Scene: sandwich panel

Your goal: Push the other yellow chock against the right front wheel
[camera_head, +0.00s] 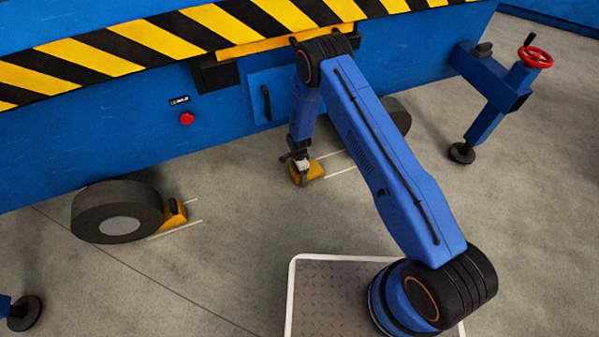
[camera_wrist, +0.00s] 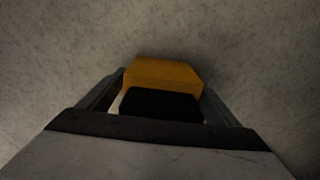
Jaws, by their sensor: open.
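The yellow chock (camera_head: 314,171) sits on the floor left of the right front wheel (camera_head: 398,116), with a gap of floor between them. The wheel is partly hidden by my arm. My gripper (camera_head: 301,165) is open and points down at the chock. In the wrist view the chock (camera_wrist: 160,75) lies between the spread fingers of my gripper (camera_wrist: 162,90), with its black part nearest the palm. I cannot tell whether the fingers touch it. Another yellow chock (camera_head: 175,214) stands against the right side of the left wheel (camera_head: 117,212).
The blue trailer body (camera_head: 150,140) with a striped edge (camera_head: 90,55) overhangs the wheels. A support leg with a red handwheel (camera_head: 535,57) stands at the right. Pale lines (camera_head: 340,174) run on the floor from the chock towards the right wheel.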

